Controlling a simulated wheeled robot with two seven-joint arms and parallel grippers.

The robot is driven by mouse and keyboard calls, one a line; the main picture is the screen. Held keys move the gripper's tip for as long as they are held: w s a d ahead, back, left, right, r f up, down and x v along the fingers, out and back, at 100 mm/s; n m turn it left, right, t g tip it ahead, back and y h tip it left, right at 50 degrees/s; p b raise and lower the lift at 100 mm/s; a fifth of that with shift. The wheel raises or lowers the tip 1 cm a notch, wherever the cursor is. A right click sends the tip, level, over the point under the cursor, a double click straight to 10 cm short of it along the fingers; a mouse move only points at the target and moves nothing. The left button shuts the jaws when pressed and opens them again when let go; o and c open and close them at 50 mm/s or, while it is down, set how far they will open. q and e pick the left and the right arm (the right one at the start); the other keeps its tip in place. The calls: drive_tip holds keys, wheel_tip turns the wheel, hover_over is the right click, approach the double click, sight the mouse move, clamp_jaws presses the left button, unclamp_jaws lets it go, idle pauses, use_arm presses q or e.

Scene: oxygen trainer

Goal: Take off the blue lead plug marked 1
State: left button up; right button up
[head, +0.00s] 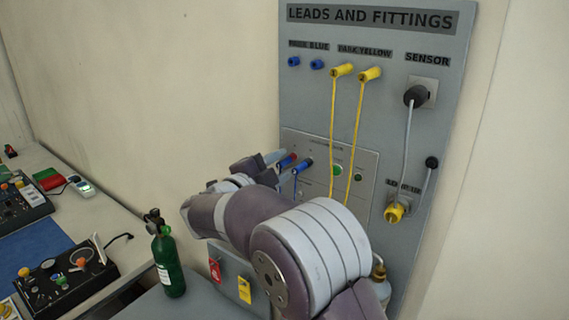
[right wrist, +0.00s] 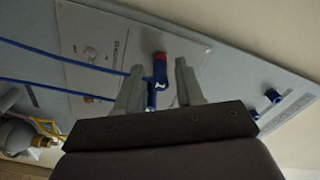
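Two blue lead plugs sit on the lower sub-panel of the grey board in the head view: one plug (head: 287,161) at the left, beside my right gripper, and one plug (head: 303,166) to its right. Their number marks are too small to read. My right gripper (head: 278,161) reaches the board from the left. In the right wrist view its two fingers (right wrist: 158,78) stand apart, with a blue plug (right wrist: 159,76) near a red part in the gap. Contact with the fingers is not visible. Blue leads run off to the left there. My left gripper is out of view.
Two blue park fittings (head: 317,64) and two yellow plugs (head: 369,74) with hanging leads are higher on the board. A black sensor plug (head: 415,96) is at the right. A green bottle (head: 167,262) stands at lower left. My right arm hides the board's lower part.

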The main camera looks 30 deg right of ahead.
sight(279, 167)
clamp_jaws()
drive_tip(key=shift+s+a+f, duration=0.1)
drive_tip(key=shift+s+a, duration=0.05)
drive_tip(key=shift+a, duration=0.25)
drive_tip(key=shift+v, duration=0.9)
drive_tip(key=shift+b+v, duration=0.35)
drive_tip(key=shift+v, duration=0.9)
